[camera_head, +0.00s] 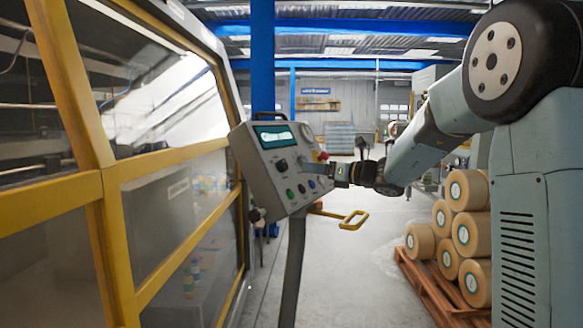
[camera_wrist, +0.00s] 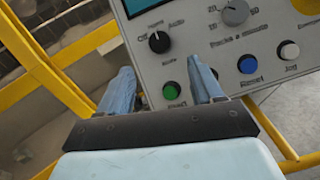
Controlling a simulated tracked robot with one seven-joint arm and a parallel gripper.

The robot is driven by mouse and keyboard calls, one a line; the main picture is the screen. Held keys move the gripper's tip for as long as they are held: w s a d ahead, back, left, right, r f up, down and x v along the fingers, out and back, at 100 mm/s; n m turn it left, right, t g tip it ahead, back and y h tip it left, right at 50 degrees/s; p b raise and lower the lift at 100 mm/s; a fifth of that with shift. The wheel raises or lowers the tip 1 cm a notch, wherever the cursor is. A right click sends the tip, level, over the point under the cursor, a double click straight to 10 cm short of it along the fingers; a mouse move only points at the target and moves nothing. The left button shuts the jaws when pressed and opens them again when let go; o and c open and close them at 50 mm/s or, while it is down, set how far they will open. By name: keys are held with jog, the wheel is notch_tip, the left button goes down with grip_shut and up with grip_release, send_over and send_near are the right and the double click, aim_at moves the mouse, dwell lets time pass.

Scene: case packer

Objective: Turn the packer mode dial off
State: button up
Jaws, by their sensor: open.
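The control panel (camera_head: 262,180) stands on a post beside the yellow-framed machine. Its mode dial (camera_wrist: 159,42) is a round black knob with small lettering around it, seen upper left of centre in the wrist view. It also shows as a dark knob (camera_head: 281,166) in the head view. A pale mark sits on the knob's upper side; I cannot surely tell which setting it points at. My gripper (camera_wrist: 161,77) is open and empty, its two fingers apart. In the picture they are below and either side of the dial, with the green button between them. No contact with the dial shows.
A grey speed knob (camera_wrist: 235,12) is right of the dial. A green button (camera_wrist: 171,92), blue button (camera_wrist: 248,64) and white button (camera_wrist: 289,51) lie below. A red stop button (camera_head: 322,156) is on the panel's right. Rolls (camera_head: 472,236) on a pallet stand right.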

aim_at(285, 165)
jog(key=x, duration=0.9)
jog(key=shift+w+a, duration=0.2)
jog(key=c, duration=1.1)
